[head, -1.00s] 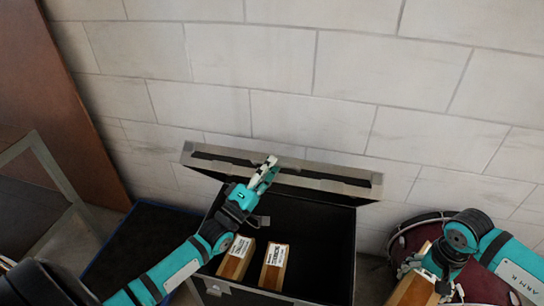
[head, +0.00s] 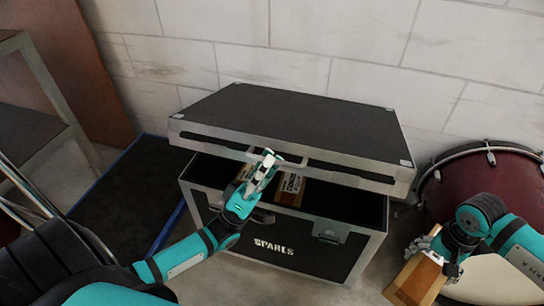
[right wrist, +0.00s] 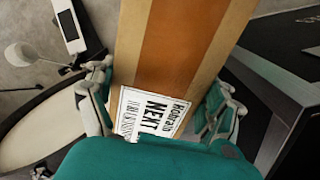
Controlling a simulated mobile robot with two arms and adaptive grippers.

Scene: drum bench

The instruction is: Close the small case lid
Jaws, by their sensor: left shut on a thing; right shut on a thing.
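The small case (head: 210,207), marked SPARES, stands on the floor by the wall. Its black lid (head: 300,120) with metal edging is tilted partway down, with a gap above the front rim. My left gripper (head: 266,160) is shut on the lid's front edge near its middle. Wooden blocks (head: 290,187) with labels show inside through the gap; the rest of the inside is hidden. My right gripper (head: 432,250) is shut on a striped wooden block (head: 411,283), held to the right of the case. In the right wrist view this block (right wrist: 180,50) bears a white label.
A dark red drum (head: 490,180) lies right of the case, behind my right arm. A dark mat (head: 125,195) with a blue edge and a grey frame (head: 48,82) are at the left. The pale block wall is close behind the lid.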

